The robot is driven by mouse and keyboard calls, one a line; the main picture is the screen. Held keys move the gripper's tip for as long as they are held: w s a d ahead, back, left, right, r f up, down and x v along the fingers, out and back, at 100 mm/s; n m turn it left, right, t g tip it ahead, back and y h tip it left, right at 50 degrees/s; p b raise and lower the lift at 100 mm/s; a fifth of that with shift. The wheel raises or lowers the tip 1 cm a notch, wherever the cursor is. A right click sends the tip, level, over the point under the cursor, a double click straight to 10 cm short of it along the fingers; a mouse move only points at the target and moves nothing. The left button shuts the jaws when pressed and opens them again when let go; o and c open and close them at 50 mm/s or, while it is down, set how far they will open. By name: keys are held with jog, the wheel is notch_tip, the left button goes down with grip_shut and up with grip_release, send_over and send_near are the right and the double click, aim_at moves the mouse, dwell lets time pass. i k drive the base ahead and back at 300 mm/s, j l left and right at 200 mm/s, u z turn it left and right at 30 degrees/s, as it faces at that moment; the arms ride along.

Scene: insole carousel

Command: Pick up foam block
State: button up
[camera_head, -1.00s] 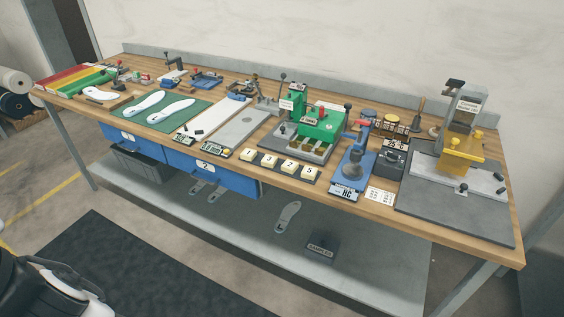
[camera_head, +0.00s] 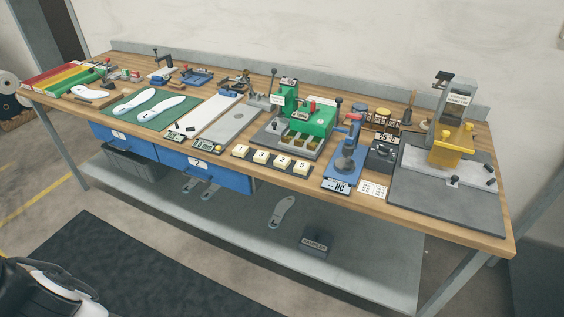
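My gripper's fingers are not in view. Only a black and white part of my own body shows at the bottom left, well away from the blocks.
Behind the row stands a green press (camera_head: 312,122). To its right are a blue HC device (camera_head: 345,160) and a grey and yellow machine (camera_head: 452,138). White insoles (camera_head: 160,108) lie on a green mat at left. Blue drawers (camera_head: 205,170) and a lower shelf (camera_head: 350,262) are below.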

aim_at(282, 161)
jog(key=i+j+z, duration=0.3)
jog(key=i+z, duration=0.15)
jog(key=i, duration=0.15)
jog(key=i+j+z, duration=0.5)
jog(key=i+l, duration=0.05)
